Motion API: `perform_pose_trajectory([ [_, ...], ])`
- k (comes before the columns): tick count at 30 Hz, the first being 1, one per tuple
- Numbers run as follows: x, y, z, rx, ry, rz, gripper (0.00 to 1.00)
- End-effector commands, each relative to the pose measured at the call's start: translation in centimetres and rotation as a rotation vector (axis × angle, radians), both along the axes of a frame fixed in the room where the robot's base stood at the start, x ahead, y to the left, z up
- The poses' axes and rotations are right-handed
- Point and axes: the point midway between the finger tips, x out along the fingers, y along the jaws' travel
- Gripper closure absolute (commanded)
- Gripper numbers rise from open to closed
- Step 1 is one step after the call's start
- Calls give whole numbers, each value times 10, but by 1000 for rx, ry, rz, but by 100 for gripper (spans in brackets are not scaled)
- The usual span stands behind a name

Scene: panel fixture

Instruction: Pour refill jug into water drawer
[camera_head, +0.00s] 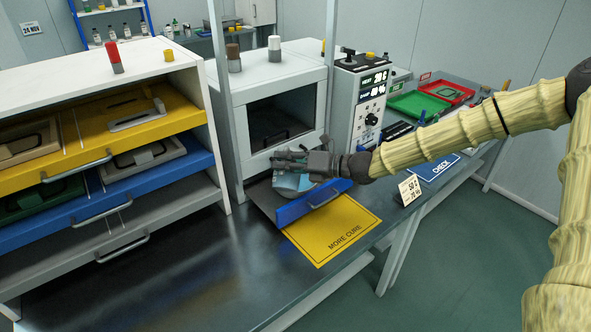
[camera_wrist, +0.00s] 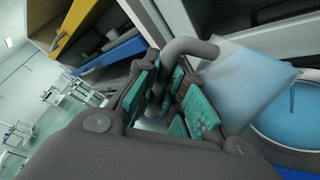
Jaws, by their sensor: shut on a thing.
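The refill jug (camera_wrist: 245,82) is pale, translucent and bluish, with a grey handle (camera_wrist: 190,47). My gripper (camera_wrist: 168,92) is shut on that handle, its green pads on either side of it. In the head view my gripper (camera_head: 290,160) is over the open water drawer, and the jug (camera_head: 289,182) hangs below it, partly hidden. The water drawer (camera_head: 315,203) has a blue front and sticks out under the white cabinet. In the wrist view a round basin with blue liquid (camera_wrist: 300,112) lies beside the jug. I cannot tell whether liquid is flowing.
A yellow MORE CURE mat (camera_head: 335,230) lies in front of the drawer. The white cabinet (camera_head: 270,75) and a control box (camera_head: 360,100) stand behind. A rack with yellow, blue and grey drawers (camera_head: 100,150) is at left. A small price-like card (camera_head: 410,189) stands at right.

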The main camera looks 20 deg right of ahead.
Motion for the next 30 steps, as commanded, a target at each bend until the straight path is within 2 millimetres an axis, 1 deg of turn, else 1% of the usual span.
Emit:
perform_pose_trajectory([
  [2, 0, 0, 3, 3, 1, 1, 100],
  [30, 1, -5, 3, 24, 44, -4, 100],
])
